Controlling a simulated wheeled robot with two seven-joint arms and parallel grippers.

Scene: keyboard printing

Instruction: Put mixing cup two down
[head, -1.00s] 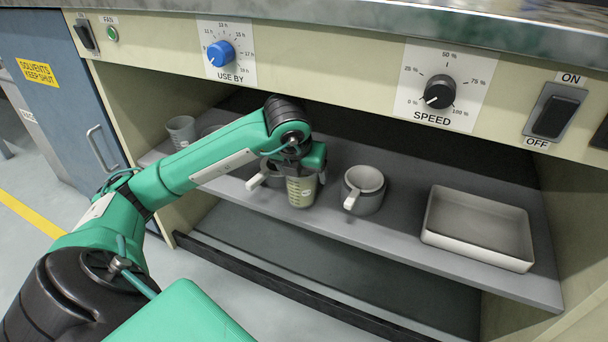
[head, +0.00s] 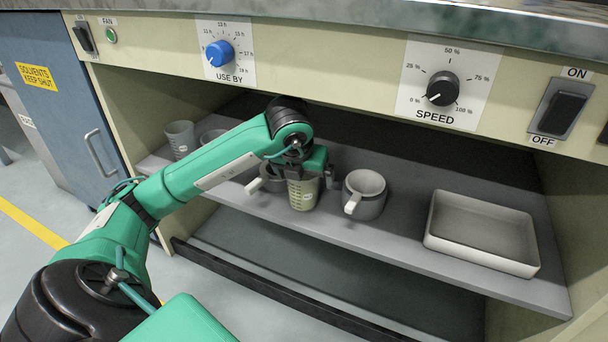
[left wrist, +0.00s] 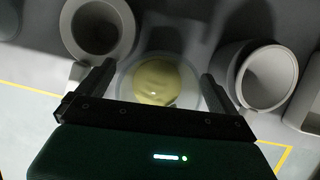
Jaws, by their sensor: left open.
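A translucent mixing cup (head: 303,194) with measuring marks and yellowish contents stands upright on the grey shelf. In the left wrist view the cup (left wrist: 158,80) is seen from above, with pale yellow contents. My left gripper (head: 304,178) is at the cup's rim. In the left wrist view the left gripper's fingers (left wrist: 156,82) are on either side of the cup, spread, with the gripper open. Whether a finger touches the cup cannot be told. Another translucent cup (head: 180,137) stands at the shelf's left end. The right gripper is not in view.
A grey handled pot (head: 367,206) stands close on the cup's right; another handled pot (head: 272,186) is close on its left, partly hidden by my arm. A white tray (head: 482,259) lies farther right. The control panel (head: 330,62) overhangs the shelf (head: 405,235).

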